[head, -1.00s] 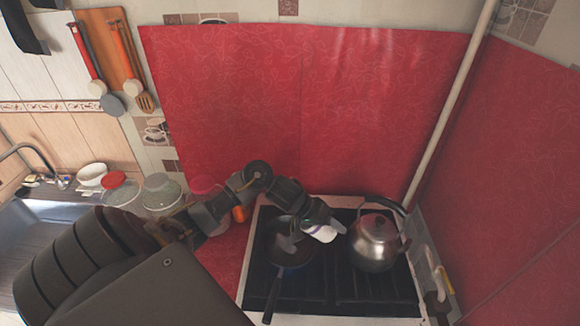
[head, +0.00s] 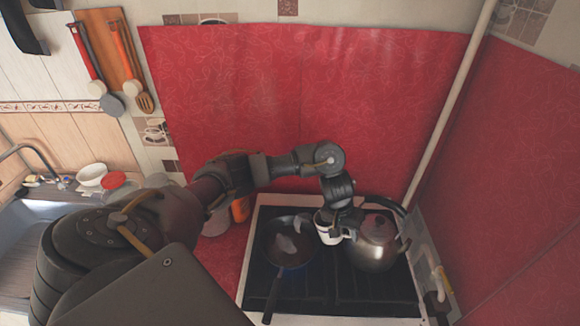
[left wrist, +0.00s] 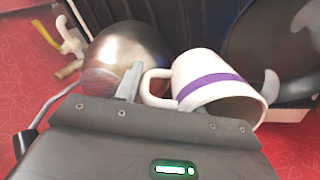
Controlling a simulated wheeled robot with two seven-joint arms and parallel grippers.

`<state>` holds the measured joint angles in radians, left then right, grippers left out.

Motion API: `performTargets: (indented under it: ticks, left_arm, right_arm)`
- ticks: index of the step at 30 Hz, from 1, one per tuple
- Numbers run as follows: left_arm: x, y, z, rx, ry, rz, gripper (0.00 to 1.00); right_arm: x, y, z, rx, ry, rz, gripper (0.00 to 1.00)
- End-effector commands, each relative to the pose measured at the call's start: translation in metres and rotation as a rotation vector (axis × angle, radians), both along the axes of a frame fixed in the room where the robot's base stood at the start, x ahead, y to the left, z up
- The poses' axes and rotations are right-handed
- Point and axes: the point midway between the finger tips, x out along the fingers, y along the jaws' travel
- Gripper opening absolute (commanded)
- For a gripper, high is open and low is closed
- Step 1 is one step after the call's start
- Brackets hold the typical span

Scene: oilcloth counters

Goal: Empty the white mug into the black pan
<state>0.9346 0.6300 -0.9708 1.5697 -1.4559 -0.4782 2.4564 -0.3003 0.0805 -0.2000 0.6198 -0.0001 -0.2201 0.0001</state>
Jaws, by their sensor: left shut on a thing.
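The white mug (head: 329,238) is between the black pan and the kettle, held above the stove in my left gripper (head: 332,228). It looks roughly upright in the head view. In the left wrist view the mug (left wrist: 194,72) shows a purple band and a handle, with a finger on either side of it. Its inside is too dark to tell what it holds. The black pan (head: 271,262) sits on the left of the stove, its handle toward me, with pale grey patches in it. My right gripper is not in view.
A steel kettle (head: 373,252) stands on the stove (head: 335,292) close to the right of the mug and my gripper. Jars and a white bowl (head: 92,175) stand at the left by the sink. Red oilcloth covers the walls behind and right.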

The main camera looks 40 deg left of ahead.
Motion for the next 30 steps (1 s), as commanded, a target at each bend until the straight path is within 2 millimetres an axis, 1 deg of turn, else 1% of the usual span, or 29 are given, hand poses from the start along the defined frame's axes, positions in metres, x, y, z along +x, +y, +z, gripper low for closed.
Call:
performTargets:
  ticks: [1,4,19,25,30]
  left_arm:
    - [0.003,0.001,0.004,0.016,0.004,0.001,0.0]
    - [0.005,-0.004,0.008,0.04,0.03,-0.002,0.0]
    - [0.012,-0.012,0.035,0.177,0.145,0.004,0.0]
    - [0.013,-0.013,0.042,0.208,0.171,0.008,0.0]
    - [0.013,-0.012,0.044,0.218,0.181,0.011,0.0]
  right_arm:
    - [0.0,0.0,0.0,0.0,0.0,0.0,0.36]
    - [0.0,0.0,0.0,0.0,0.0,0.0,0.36]
    - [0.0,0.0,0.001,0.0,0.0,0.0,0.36]
    - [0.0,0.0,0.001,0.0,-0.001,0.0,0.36]
    - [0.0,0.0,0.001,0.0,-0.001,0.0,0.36]
